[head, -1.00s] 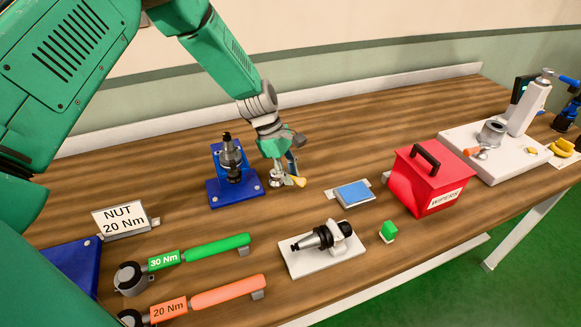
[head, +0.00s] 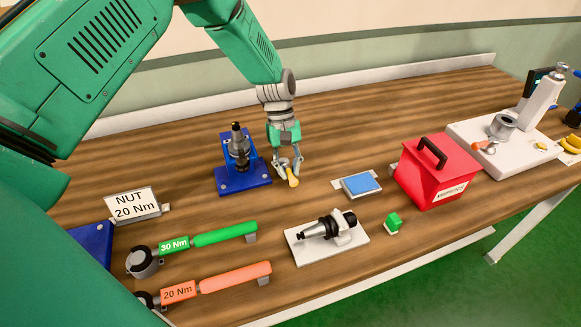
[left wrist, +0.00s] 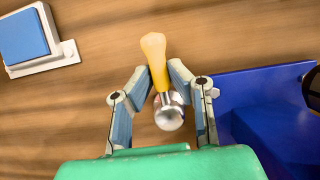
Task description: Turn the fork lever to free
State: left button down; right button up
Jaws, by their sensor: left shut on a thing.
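A small lever with a yellow handle (head: 293,180) and a round metal hub stands on the wooden bench, just right of a blue fixture (head: 226,184). The round hub (left wrist: 169,117) lies nearer the palm. In the head view the fingers partly hide the hub. My right gripper is out of view.
A dark tool holder (head: 239,150) stands upright in the blue fixture. A blue pad (head: 361,184), a red wipers box (head: 432,178) and a white plate (head: 305,253) with another tool holder lie to the right and front. Green (head: 224,233) and orange (head: 232,278) torque wrenches lie front left.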

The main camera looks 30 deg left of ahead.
aim_at(285, 161)
pick_arm(q)
jog(key=shift+w+d+r, duration=0.1)
jog(key=shift+r, duration=0.15)
jog(key=c, duration=1.5)
grip_release()
jog(key=shift+c, duration=0.2)
jog(key=shift+s+d, duration=0.1)
jog(key=shift+s, duration=0.1)
jog(key=shift+w+a+r, duration=0.2)
jog(key=shift+r, duration=0.15)
jog(key=v, duration=1.1)
jog(key=shift+d+r, duration=0.1)
jog(key=shift+d, duration=0.05)
